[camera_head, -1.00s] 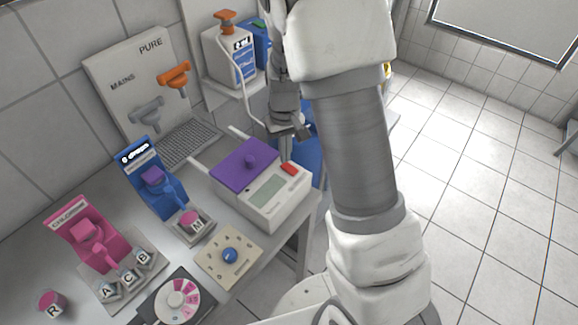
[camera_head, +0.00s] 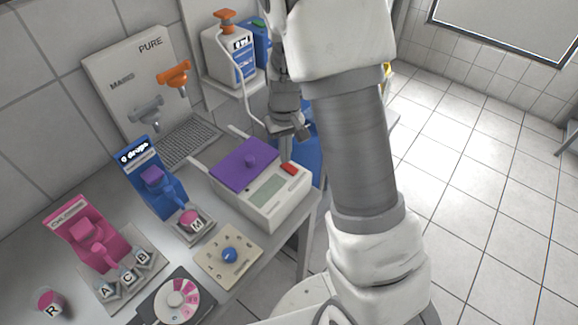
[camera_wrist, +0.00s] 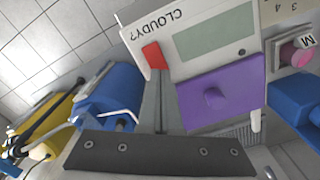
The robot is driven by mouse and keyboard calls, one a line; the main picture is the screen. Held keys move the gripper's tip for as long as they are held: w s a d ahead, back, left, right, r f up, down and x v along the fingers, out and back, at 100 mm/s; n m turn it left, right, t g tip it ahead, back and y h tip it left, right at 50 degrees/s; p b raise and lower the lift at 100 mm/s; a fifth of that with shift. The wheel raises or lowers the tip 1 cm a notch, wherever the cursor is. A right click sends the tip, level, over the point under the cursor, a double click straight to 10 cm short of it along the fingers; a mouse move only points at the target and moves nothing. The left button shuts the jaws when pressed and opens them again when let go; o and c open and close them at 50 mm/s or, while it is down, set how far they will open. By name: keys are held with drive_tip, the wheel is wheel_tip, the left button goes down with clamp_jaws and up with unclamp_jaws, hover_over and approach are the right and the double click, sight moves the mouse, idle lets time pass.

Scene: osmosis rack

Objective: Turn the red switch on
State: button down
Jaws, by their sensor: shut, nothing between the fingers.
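The red switch (camera_head: 289,169) is a small red rocker at the right back edge of the white machine (camera_head: 262,208) with a purple lid (camera_head: 245,164) and a grey display. In the wrist view, the red switch (camera_wrist: 154,55) sits at the machine's edge beside the word "CLOUDY?". My gripper (camera_wrist: 161,75) is shut and empty, with its thin fingers close to the switch in the picture. I cannot tell if they touch it. In the head view, my gripper (camera_head: 286,145) is above and behind the switch, its fingertips hard to make out.
A blue dispenser (camera_head: 153,178), a pink dispenser (camera_head: 90,238) and a blue-knobbed dial plate (camera_head: 229,255) stand on the bench. Blue (camera_wrist: 110,98) and yellow (camera_wrist: 48,125) containers lie beyond the bench edge in the wrist view. Open floor lies right.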

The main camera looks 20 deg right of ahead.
drive_tip(key=shift+f+b, duration=0.6)
drive_tip(key=shift+f, duration=0.2)
drive_tip(key=shift+r, duration=0.15)
drive_tip(key=shift+r+p, duration=2.5)
drive_tip(key=shift+r, duration=0.9)
drive_tip(key=s+r+t, duration=0.1)
drive_tip(key=s+r, duration=0.3)
drive_tip(key=r, duration=0.3)
drive_tip(key=s+r+t, duration=0.2)
drive_tip(key=s+r, duration=0.2)
drive_tip(key=r, duration=0.4)
drive_tip(key=s+r+t, duration=0.1)
drive_tip(key=s+r, duration=0.2)
drive_tip(key=s, duration=0.3)
drive_tip(key=s+r+m+t, duration=0.1)
drive_tip(key=s+r, duration=0.2)
drive_tip(key=s, duration=0.3)
drive_tip(key=shift+s+r+t, duration=0.25)
drive_tip(key=shift+r+t, duration=0.05)
drive_tip(key=shift+r, duration=0.1)
drive_tip(key=shift+a, duration=0.2)
